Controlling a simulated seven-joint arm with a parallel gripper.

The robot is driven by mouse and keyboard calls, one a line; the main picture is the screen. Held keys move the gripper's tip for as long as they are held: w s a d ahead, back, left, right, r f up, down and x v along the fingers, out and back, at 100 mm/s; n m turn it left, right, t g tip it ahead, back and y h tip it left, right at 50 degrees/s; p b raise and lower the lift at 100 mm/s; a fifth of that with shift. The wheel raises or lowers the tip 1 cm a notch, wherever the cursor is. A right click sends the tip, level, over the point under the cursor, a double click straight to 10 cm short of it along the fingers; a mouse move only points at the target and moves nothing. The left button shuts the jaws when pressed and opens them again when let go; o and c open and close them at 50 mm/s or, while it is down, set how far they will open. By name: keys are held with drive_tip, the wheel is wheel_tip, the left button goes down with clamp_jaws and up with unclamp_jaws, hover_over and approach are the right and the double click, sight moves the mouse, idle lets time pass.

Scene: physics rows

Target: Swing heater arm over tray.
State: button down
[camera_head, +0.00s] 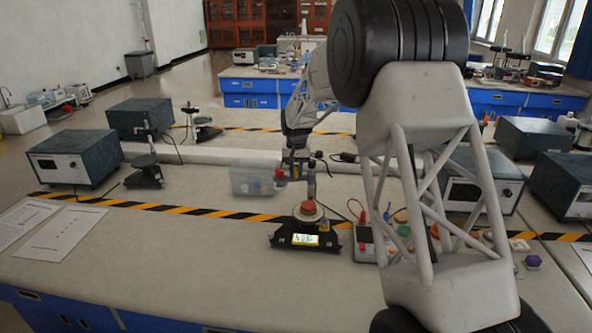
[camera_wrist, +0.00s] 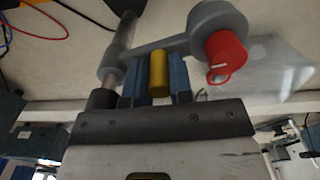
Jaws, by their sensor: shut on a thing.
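The heater arm (camera_wrist: 170,45) is a grey bar running from an upright metal post (camera_wrist: 122,40) to a round end with a red cap (camera_wrist: 226,55). A yellow peg (camera_wrist: 159,76) stands on the bar. My gripper (camera_wrist: 158,68) is shut on this peg, a blue finger on each side. In the head view my gripper (camera_head: 297,166) is above and behind a black instrument (camera_head: 292,239) with a lit display. A round orange-topped dish (camera_head: 308,209), perhaps the tray, sits on it. The red cap (camera_head: 280,174) shows left of the post (camera_head: 311,185), not above the dish.
A clear plastic box (camera_head: 252,179) stands behind and left of the instrument. A panel with coloured knobs and leads (camera_head: 375,240) is close on its right. Hazard tape (camera_head: 160,207) crosses the bench. The bench front left of the instrument is clear except for papers (camera_head: 60,235).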

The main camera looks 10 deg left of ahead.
sight(311, 175)
drive_tip(key=shift+s, duration=0.1)
drive_tip(key=shift+s+d+n, duration=0.65)
drive_tip(key=shift+d+n, duration=0.3)
drive_tip(key=shift+n, duration=1.55)
drive_tip(key=shift+s+d+n, duration=0.7)
drive_tip(key=shift+d+n, duration=0.2)
drive_tip(key=shift+n, duration=1.6)
drive_tip(key=shift+s+d+n, duration=0.65)
drive_tip(key=shift+d+n, duration=0.3)
drive_tip(key=shift+n, duration=1.55)
drive_tip(key=c, duration=1)
unclamp_jaws()
drive_tip(key=shift+r, duration=0.15)
drive_tip(key=shift+r, duration=3.75)
